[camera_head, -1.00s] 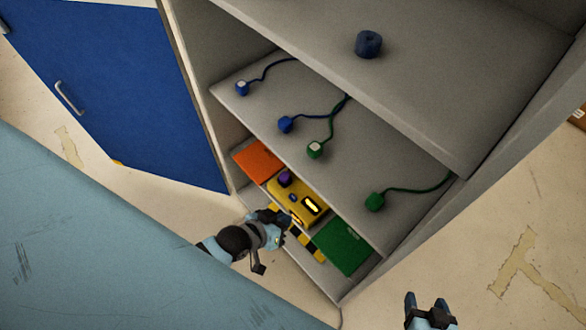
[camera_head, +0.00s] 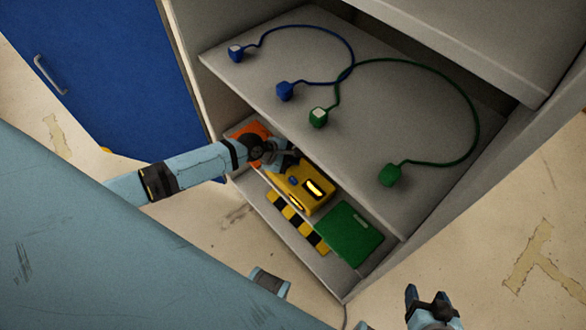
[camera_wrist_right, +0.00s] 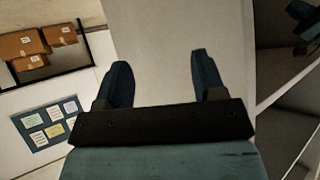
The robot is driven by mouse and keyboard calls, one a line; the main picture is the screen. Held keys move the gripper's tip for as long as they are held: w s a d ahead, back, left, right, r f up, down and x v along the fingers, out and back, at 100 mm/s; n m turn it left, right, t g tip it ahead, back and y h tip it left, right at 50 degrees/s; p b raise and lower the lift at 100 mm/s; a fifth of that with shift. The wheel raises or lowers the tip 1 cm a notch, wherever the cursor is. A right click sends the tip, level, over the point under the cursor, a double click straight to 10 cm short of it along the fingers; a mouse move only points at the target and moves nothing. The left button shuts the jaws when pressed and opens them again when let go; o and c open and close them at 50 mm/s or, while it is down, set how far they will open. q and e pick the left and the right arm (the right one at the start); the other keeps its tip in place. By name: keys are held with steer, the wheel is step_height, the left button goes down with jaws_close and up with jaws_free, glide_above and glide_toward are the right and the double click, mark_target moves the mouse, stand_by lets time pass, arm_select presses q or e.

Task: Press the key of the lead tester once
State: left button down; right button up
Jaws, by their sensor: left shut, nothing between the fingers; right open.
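The yellow box (camera_head: 316,192), which I take for the lead tester, stands on the low shelf of the cabinet. It has lit windows and a small blue button (camera_head: 293,181) on its top. My left gripper (camera_head: 290,163) is shut and empty over the far left end of the box, hiding that end. I cannot tell whether it touches the box. The purple knob-like part there is hidden now. My right gripper (camera_head: 428,298) is open and empty, in front of the cabinet at the lower right; its fingers also show in the right wrist view (camera_wrist_right: 158,80).
On the shelf above lie a blue lead (camera_head: 335,47) and a green lead (camera_head: 476,118), with block-like ends. An orange panel (camera_head: 250,131) and a green panel (camera_head: 350,236) flank the box. A black-and-yellow strip (camera_head: 300,226) runs before it. A blue door (camera_head: 100,70) stands left.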

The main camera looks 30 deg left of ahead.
arm_select(q)
steer(key=b, duration=0.8)
glide_above(293, 181)
step_height(293, 181, down, 7)
steer(key=shift+r, duration=0.15)
steer(key=shift+f, duration=1.05)
arm_select(e)
steer(key=shift+w+a+f+n+t, duration=0.1)
steer(key=shift+a+f+n+t, duration=0.1)
steer(key=shift+f, duration=0.7)
steer(key=shift+w+a+f+n+t, duration=0.1)
steer(key=shift+f+t, duration=0.1)
steer(key=shift+f, duration=0.65)
steer(key=shift+f, duration=0.1)
